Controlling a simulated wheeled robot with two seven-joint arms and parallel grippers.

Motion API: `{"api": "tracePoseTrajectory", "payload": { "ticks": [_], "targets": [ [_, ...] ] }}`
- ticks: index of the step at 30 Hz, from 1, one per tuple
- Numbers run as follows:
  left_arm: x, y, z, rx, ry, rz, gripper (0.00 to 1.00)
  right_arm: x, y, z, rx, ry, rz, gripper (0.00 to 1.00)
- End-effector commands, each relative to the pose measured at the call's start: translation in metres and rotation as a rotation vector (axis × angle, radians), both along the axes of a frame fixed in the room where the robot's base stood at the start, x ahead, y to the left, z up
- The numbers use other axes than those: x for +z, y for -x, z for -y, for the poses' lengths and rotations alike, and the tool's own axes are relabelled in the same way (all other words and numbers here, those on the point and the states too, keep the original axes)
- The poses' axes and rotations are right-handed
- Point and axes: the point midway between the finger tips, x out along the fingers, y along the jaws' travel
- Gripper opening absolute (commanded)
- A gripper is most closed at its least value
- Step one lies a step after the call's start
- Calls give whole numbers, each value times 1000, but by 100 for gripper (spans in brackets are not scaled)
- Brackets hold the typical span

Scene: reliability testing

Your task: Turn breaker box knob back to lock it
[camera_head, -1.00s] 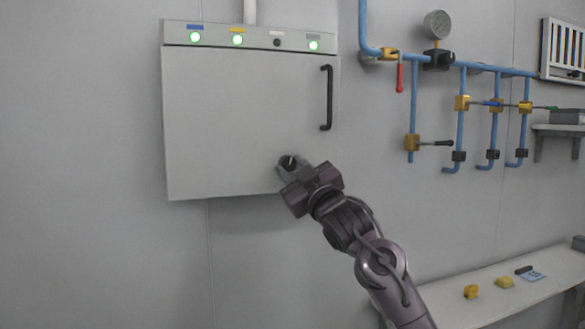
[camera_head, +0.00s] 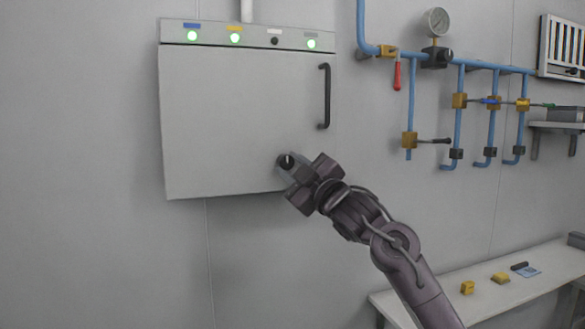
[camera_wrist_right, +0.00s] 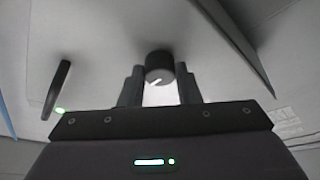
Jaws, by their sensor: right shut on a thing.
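The breaker box (camera_head: 240,120) is a closed light-grey cabinet on the wall, in the left half of the head view. Its black round knob (camera_head: 286,161) sits near the lower right corner of the door. My right gripper (camera_head: 289,168) is at the knob, shut on it. In the right wrist view the knob (camera_wrist_right: 159,66) shows between the two fingertips of the gripper (camera_wrist_right: 160,78), with a white mark pointing obliquely on its face. The fingers partly hide the knob's sides. My left gripper is not in view.
A black door handle (camera_head: 326,96) stands out above the knob. Indicator lights (camera_head: 234,38) run along the box top, several of them green. Blue pipes with valves (camera_head: 410,100) are on the wall to the right. A shelf (camera_head: 400,302) with small yellow items is at lower right.

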Motion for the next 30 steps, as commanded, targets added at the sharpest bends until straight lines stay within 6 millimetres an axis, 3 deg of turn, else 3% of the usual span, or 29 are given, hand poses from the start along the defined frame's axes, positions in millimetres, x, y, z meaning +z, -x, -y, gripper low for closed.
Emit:
{"api": "tracePoseTrajectory", "payload": {
  "ticks": [2, 3, 7, 18, 30],
  "targets": [
    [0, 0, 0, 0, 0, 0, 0, 0, 0, 0, -1, 2, 1, 7],
    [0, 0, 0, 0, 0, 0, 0, 0, 0, 0, -1, 2, 1, 35],
    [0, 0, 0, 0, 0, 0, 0, 0, 0, 0, 0, 1, 1, 52],
    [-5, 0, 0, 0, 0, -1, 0, -4, 5, 4, 0, -1, 0, 52],
    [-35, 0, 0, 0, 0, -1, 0, -22, 54, 37, 0, 0, 2, 52]
  ]
}}
